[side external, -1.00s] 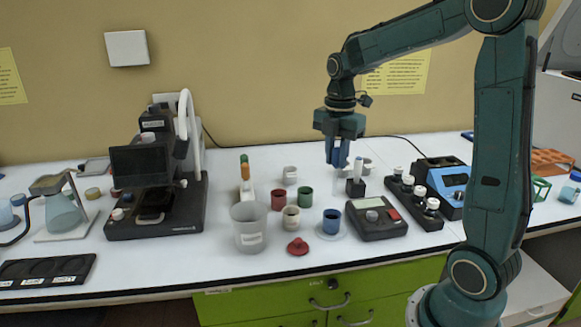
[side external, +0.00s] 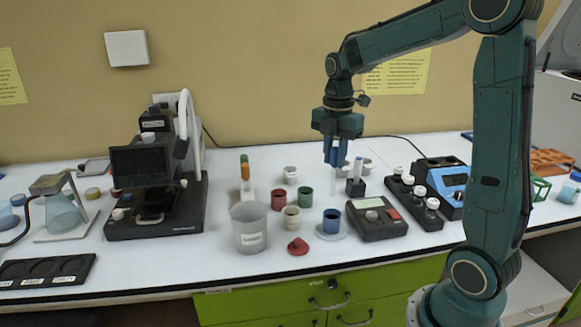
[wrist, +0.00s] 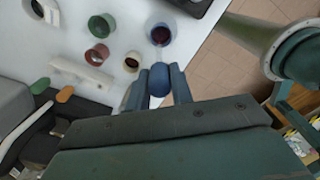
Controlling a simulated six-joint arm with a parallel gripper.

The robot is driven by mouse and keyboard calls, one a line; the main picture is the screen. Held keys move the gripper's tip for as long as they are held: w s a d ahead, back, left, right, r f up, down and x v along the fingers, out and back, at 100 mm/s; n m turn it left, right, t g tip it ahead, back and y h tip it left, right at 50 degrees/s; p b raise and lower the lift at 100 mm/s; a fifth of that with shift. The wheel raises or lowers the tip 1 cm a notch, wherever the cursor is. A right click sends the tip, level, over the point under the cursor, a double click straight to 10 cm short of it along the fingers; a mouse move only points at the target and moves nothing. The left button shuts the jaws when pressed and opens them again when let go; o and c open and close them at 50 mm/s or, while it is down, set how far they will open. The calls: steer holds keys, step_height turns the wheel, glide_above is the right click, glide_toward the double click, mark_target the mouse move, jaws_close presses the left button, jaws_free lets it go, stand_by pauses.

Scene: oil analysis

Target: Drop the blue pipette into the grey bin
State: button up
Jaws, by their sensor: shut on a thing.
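My gripper (side external: 335,160) is shut on the blue pipette and holds it upright above the table; its thin clear stem (side external: 333,183) hangs below the fingers. In the wrist view the blue pipette's bulb (wrist: 158,79) sits between the two fingers. The grey bin (side external: 249,229), a translucent bucket with a white label, stands on the table to the left and nearer the front edge, well apart from my gripper. I cannot make out the bin in the wrist view.
A blue cup (side external: 331,222), beige cup (side external: 291,217), red cup (side external: 278,200) and green cup (side external: 305,197) stand between gripper and bin. A red lid (side external: 298,246) lies in front. A rack with green and orange pipettes (side external: 245,172) stands behind the bin. A meter (side external: 376,219) is right.

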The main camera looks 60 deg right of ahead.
steer(key=w+a+r+n, duration=0.3)
steer(key=w+a+n, duration=0.3)
steer(key=w+a, duration=0.7)
steer(key=a, duration=0.3)
steer(key=shift+w, duration=0.3)
steer(key=shift+f, duration=0.15)
steer(key=shift+f, duration=2.85)
steer(key=o, duration=1.1)
steer(key=shift+r, duration=0.2)
